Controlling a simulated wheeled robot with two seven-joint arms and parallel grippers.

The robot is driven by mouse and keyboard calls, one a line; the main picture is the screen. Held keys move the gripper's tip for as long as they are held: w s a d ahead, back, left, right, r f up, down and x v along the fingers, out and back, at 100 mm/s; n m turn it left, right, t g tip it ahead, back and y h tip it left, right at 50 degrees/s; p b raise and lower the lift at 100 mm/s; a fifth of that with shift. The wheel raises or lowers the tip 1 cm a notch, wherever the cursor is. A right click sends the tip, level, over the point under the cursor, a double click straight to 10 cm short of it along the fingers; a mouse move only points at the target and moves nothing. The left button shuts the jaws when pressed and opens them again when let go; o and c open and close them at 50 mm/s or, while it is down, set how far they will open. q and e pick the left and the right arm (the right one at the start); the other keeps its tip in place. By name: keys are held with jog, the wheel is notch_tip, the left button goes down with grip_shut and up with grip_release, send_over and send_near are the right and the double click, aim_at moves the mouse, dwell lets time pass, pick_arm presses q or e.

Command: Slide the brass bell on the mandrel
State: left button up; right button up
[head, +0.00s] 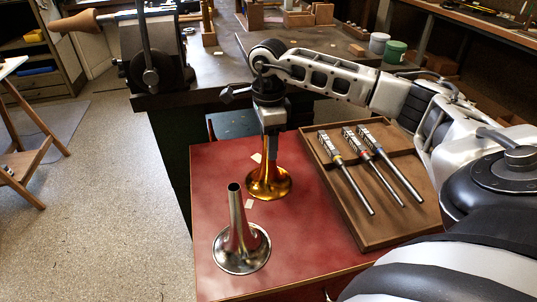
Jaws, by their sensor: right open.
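The brass bell (268,183) stands flare down on the red bench top (310,262), its narrow end up and hidden by my right gripper. My right gripper (272,157) points down over it, with its fingers at the bell's neck. The jaws are open; whether they touch the neck I cannot tell. My left gripper is not in view.
A silver bell (242,248) stands flare down in front of the brass one. A wooden tray (372,228) with several valve-like parts lies to the right. A green tub (395,52) is on the back bench. Open floor lies to the left.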

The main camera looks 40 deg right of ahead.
grip_shut()
jog(key=shift+r, duration=0.1)
